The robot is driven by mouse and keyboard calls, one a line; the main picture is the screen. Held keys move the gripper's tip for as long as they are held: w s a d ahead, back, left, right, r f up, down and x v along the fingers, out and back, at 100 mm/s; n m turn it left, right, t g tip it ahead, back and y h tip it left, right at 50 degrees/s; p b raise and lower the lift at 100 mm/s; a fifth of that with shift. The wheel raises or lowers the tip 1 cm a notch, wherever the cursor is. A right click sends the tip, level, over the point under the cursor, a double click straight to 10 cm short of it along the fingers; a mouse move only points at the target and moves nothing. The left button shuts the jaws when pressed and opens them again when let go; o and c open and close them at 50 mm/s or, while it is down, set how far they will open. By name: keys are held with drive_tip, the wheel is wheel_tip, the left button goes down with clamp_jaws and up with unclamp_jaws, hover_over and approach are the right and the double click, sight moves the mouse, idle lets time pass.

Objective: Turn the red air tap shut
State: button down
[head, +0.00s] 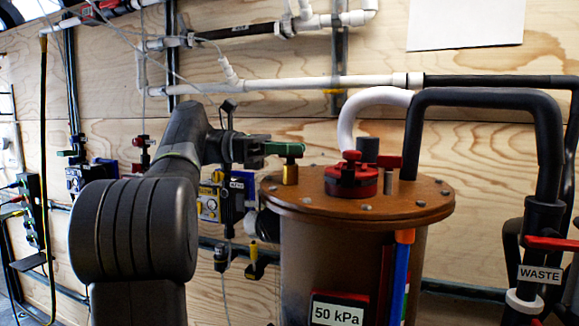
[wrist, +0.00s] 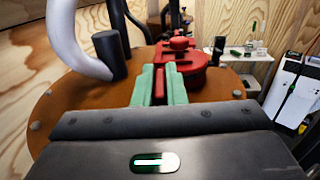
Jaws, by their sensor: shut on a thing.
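The brown round tank lid (head: 420,200) carries several fittings. My gripper (head: 290,149) is over its left edge, its green fingers level above a short brass stem (head: 290,174). In the wrist view my gripper (wrist: 160,86) is shut on a narrow red piece, the handle of the red air tap (wrist: 160,88). In the head view the fingers hide this handle, so its angle is hard to tell. A red round cap (head: 351,181) with a red knob sits mid-lid, beyond the fingertips; it also shows in the wrist view (wrist: 190,66).
A red lever (head: 388,162) on a grey post stands right of the cap. A white hose (head: 362,104) and a thick black pipe (head: 480,97) arch up from behind and beside the lid. Blue and yellow valve boxes (head: 208,203) hang on the wooden wall behind my arm.

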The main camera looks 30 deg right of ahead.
drive_tip(key=shift+m+g+y+b, duration=0.3)
drive_tip(key=shift+y+b, duration=0.1)
drive_tip(key=shift+b, duration=0.2)
drive_tip(key=c, duration=1.5)
unclamp_jaws()
